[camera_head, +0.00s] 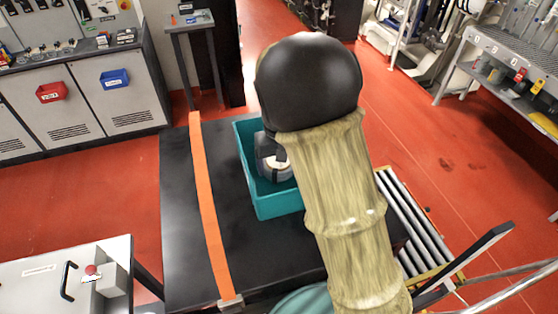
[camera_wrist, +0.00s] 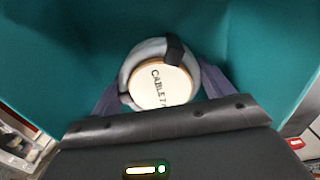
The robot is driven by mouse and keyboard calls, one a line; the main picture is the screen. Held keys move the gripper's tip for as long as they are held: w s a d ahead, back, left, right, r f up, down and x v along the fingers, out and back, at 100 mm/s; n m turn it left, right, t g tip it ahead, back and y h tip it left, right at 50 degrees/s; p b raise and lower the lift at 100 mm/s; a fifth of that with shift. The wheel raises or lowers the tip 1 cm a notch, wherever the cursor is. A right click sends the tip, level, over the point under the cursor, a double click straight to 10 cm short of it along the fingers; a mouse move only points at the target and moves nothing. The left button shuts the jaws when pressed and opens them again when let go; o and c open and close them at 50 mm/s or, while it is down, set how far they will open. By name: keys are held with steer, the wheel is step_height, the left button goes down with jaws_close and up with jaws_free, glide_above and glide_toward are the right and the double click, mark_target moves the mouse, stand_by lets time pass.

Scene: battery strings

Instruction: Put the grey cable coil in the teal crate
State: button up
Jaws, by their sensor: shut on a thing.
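The grey cable coil (camera_wrist: 146,50) has a round cream label with "CABLE 7" lettering and dark ties. In the wrist view my gripper (camera_wrist: 160,88) has a finger on each side of it and is shut on it. In the head view the coil (camera_head: 277,172) shows within the opening of the teal crate (camera_head: 279,207), partly hidden by my gripper (camera_head: 266,163) and arm. The crate's teal walls (camera_wrist: 55,60) surround the coil in the wrist view. I cannot tell whether the coil touches the crate floor.
The crate stands on a black table (camera_head: 185,240) with an orange strip (camera_head: 207,205) along its left part. A roller conveyor (camera_head: 415,235) is at the right. Grey cabinets (camera_head: 115,95) stand at the back left. My arm hides the crate's right side.

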steer(key=shift+f, duration=0.1)
steer(key=o, duration=1.1)
steer(key=shift+w, duration=0.1)
steer(key=shift+a+r, duration=0.1)
steer(key=shift+r, duration=0.2)
step_height(320, 180, up, 12)
steer(key=shift+f+b, duration=0.15)
steer(key=shift+b, duration=0.6)
